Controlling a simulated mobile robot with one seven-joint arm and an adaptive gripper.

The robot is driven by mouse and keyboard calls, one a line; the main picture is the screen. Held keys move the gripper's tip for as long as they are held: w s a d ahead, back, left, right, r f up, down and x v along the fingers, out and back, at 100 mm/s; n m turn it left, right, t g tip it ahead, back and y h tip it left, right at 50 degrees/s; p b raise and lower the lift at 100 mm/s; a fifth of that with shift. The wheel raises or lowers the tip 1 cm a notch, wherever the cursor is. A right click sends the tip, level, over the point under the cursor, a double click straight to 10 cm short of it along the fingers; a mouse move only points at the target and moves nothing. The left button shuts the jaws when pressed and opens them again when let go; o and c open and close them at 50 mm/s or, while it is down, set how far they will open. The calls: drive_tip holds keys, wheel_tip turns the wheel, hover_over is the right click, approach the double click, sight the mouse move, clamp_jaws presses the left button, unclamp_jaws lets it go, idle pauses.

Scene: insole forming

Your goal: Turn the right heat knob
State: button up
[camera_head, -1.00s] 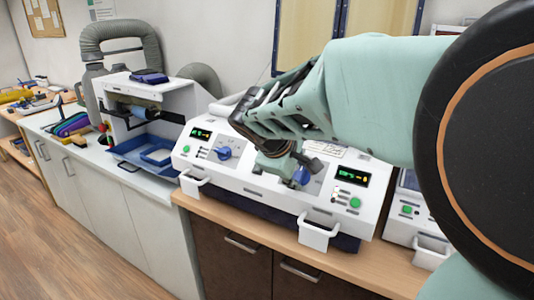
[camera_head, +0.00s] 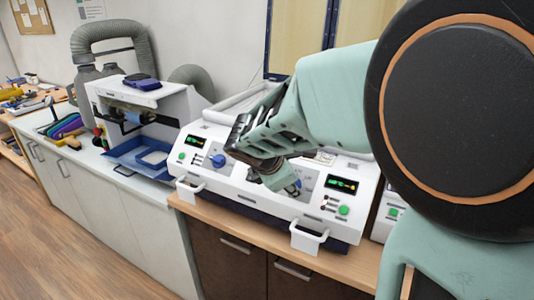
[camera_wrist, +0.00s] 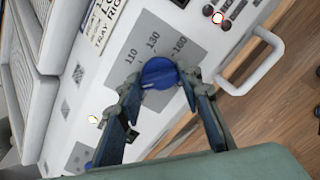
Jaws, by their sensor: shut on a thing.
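The right heat knob (camera_wrist: 158,73) is blue and round, on a grey dial plate (camera_wrist: 128,62) marked 110, 130 and 160. In the wrist view my gripper (camera_wrist: 162,78) has one finger on each side of it, shut on the knob. I cannot read clearly which mark the knob points to. In the head view my gripper (camera_head: 280,182) is at the right half of the white machine's front panel and hides most of the right knob (camera_head: 293,187). The left knob (camera_head: 218,160) is blue and stands free on the same panel.
The white machine (camera_head: 262,207) has displays, green buttons and two front handles, one near my gripper (camera_wrist: 258,68). A blue tray (camera_head: 131,166) sits in the white unit at left. Another white machine stands at the right edge.

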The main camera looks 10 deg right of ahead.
drive_tip(key=n+p, duration=0.4)
drive_tip(key=n, duration=0.1)
drive_tip(key=shift+r, duration=0.15)
drive_tip(key=shift+n+p, duration=0.8)
drive_tip(key=shift+n, duration=0.8)
drive_tip(key=o, duration=1.2)
drive_tip(key=shift+c, duration=0.2)
drive_tip(key=v, duration=0.7)
drive_tip(key=shift+s, duration=0.15)
